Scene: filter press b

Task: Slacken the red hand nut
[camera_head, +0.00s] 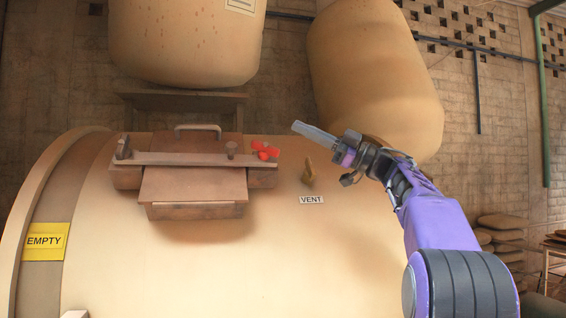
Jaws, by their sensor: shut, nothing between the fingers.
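The red hand nut (265,150) sits at the right end of the clamp bar (185,158), which lies across a brown hatch cover (195,186) on the large tan vessel. My gripper (298,127) is shut and empty, with its fingers pointing left. In the picture it is a little above and to the right of the red hand nut, apart from it. The depth between them is hard to tell. My purple arm reaches in from the lower right.
A brass vent lever (308,174) stands above the VENT label (312,199), below my gripper. A handle (198,129) rises behind the clamp bar. A yellow EMPTY sign (46,241) is at left. Large tan tanks (375,80) stand behind. The vessel's front surface is clear.

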